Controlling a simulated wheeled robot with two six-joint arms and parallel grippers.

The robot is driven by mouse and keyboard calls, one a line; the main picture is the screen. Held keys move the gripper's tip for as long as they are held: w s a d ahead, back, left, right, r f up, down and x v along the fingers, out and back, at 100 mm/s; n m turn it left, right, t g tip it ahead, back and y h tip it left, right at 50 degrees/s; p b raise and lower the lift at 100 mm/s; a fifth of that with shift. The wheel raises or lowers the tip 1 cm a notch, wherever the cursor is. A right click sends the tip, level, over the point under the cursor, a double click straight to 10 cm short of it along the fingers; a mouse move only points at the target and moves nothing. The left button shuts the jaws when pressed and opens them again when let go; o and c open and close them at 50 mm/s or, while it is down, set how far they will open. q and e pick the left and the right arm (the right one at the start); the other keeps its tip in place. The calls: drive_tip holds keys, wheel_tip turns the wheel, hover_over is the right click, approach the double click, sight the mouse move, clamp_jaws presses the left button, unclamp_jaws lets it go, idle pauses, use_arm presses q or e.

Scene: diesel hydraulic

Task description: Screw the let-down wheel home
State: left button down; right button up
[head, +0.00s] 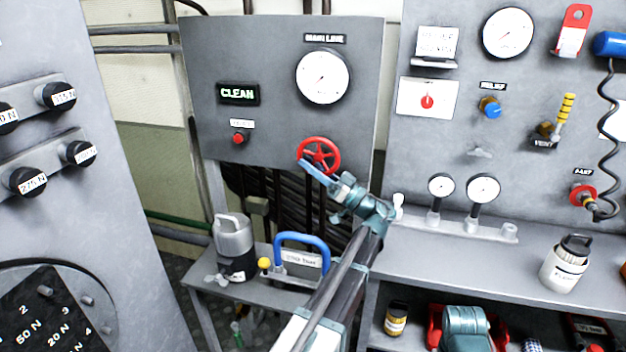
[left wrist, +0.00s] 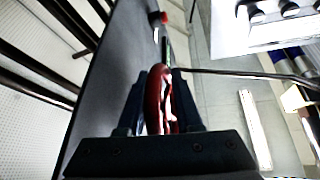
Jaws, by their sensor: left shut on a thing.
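The let-down wheel appears to be the red spoked handwheel (head: 319,155) at the lower edge of the grey main line panel (head: 270,90). My left gripper (head: 318,170) reaches up to it from below and is shut on its rim. In the left wrist view the red wheel (left wrist: 157,98) stands edge-on between the two dark fingers (left wrist: 155,105). How far the wheel is screwed in cannot be told, as its stem is hidden. My right gripper is not in view.
A main line gauge (head: 323,77), a lit CLEAN sign (head: 238,94) and a red button (head: 238,138) are on the panel. A low bench (head: 215,283) below holds a grey can (head: 233,238) and a blue-handled block (head: 302,250). A shelf (head: 450,262) stands right of my arm.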

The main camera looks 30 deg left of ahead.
use_arm(q)
drive_tip(key=shift+w+a+r+m+y+b, duration=0.15)
drive_tip(key=shift+m+y+b, duration=0.15)
drive_tip(key=shift+y+b, duration=0.5)
drive_tip(key=c, duration=0.9)
unclamp_jaws()
drive_tip(key=shift+d+f, duration=0.2)
drive_tip(key=shift+f, duration=0.05)
drive_tip(key=b+v, duration=0.8)
drive_tip(key=v, duration=0.5)
drive_tip(key=shift+d, duration=0.2)
